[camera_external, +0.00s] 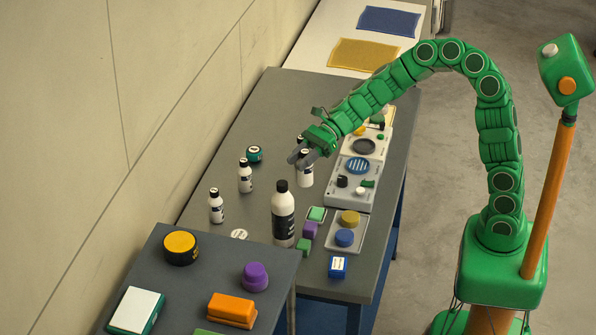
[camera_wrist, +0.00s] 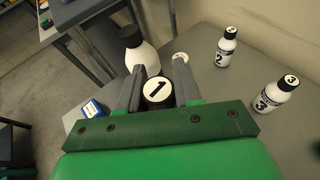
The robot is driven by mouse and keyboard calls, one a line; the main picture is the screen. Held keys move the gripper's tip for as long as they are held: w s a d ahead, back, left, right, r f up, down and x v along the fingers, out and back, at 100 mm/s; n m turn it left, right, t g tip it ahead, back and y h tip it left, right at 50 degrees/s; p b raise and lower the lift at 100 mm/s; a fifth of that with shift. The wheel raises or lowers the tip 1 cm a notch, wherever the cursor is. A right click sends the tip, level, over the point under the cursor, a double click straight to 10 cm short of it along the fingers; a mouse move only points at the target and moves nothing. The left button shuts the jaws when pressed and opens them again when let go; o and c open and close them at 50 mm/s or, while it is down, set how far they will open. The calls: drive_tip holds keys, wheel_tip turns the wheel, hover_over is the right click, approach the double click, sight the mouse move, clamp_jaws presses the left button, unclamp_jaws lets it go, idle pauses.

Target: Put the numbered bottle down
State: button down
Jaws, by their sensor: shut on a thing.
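My gripper (camera_external: 302,152) is shut on the bottle numbered 1, a small white bottle (camera_external: 305,172) with a dark label. In the wrist view its black cap with a white "1" disc (camera_wrist: 158,90) sits between my two fingers (camera_wrist: 157,88). The bottle is upright over the grey table, left of the light panels. I cannot tell whether its base touches the table. Bottle 2 (camera_wrist: 226,45) and bottle 3 (camera_wrist: 275,95) stand upright on the table; outside, they show as two small bottles (camera_external: 216,206) and (camera_external: 245,176). A round white marker (camera_external: 239,234) lies flat near bottle 2.
A larger black-capped white bottle (camera_external: 283,212) stands on the grey table (camera_external: 270,105). Light panels with dials (camera_external: 347,183) lie right of my gripper. A green round item (camera_external: 254,153) lies to the left. A blue box (camera_external: 338,267) sits near the front edge. A wall borders the left.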

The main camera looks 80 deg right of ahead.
drive_tip(key=w+a+n+g+y, duration=0.1)
drive_tip(key=w+a+n+g, duration=0.15)
drive_tip(key=w+a, duration=1.35)
drive_tip(key=shift+s+a+f, duration=0.15)
drive_tip(key=shift+s+f, duration=0.05)
drive_tip(key=shift+f, duration=1.3)
drive_tip(key=shift+s+a+f, duration=0.1)
drive_tip(key=shift+s+f, duration=0.05)
drive_tip(key=shift+f, duration=1.35)
drive_tip(key=shift+s+a+f, duration=0.15)
drive_tip(key=shift+s+f, duration=0.05)
drive_tip(key=shift+f, duration=1.3)
drive_tip(key=shift+f, duration=0.1)
drive_tip(key=c, duration=0.8)
unclamp_jaws()
drive_tip(key=shift+d, duration=0.1)
drive_tip(key=v, duration=1.2)
